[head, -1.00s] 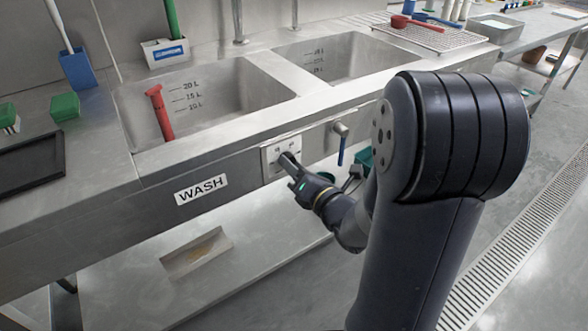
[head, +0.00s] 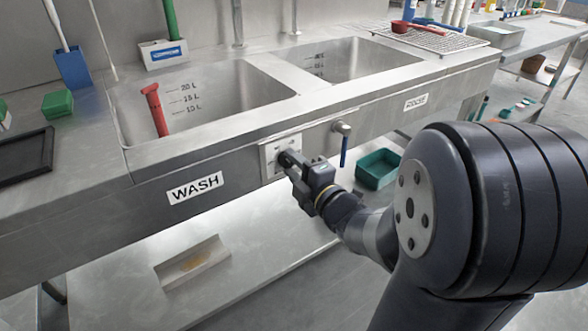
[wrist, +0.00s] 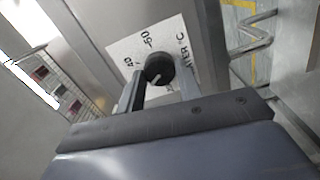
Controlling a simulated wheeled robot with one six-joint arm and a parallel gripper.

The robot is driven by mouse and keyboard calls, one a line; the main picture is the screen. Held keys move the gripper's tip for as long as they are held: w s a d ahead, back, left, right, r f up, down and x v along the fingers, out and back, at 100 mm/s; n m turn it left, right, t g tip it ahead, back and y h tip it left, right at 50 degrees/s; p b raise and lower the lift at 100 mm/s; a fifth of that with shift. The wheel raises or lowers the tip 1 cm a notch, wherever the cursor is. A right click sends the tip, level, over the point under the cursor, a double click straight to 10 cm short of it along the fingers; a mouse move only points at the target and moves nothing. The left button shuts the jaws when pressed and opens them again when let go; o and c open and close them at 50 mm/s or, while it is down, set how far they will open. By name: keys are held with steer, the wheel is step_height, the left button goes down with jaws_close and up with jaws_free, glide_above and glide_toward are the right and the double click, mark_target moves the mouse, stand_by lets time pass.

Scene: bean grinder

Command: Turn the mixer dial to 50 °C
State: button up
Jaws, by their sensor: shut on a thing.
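In the head view the plate (head: 270,160) is on the sink's front panel, right of the WASH label. My gripper (wrist: 160,84) is shut on the dial, one finger on each side. In the head view my gripper (head: 288,163) reaches the plate from the right and hides most of the dial. The pointer's exact reading is hard to tell.
A lever tap (head: 343,142) sticks out of the panel just right of my gripper. A teal bin (head: 378,169) stands below it. The WASH label (head: 195,187) is on the panel to the left. A shelf (head: 110,285) with a shallow tray (head: 192,262) lies below.

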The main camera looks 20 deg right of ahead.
steer(key=m, duration=0.6)
steer(key=shift+m, duration=0.3)
steer(key=m+p, duration=0.2)
steer(key=m, duration=0.4)
steer(key=m+p, duration=0.2)
steer(key=m, duration=0.4)
steer(key=shift+m, duration=0.4)
steer(key=m+p, duration=0.1)
steer(key=m, duration=0.4)
steer(key=shift+p, duration=0.3)
steer(key=shift+m, duration=0.3)
steer(key=o, duration=1)
steer(key=shift+c, duration=0.2)
steer(key=shift+d, duration=0.1)
steer(key=p+v, duration=0.1)
steer(key=v, duration=0.9)
steer(key=shift+s, duration=0.4)
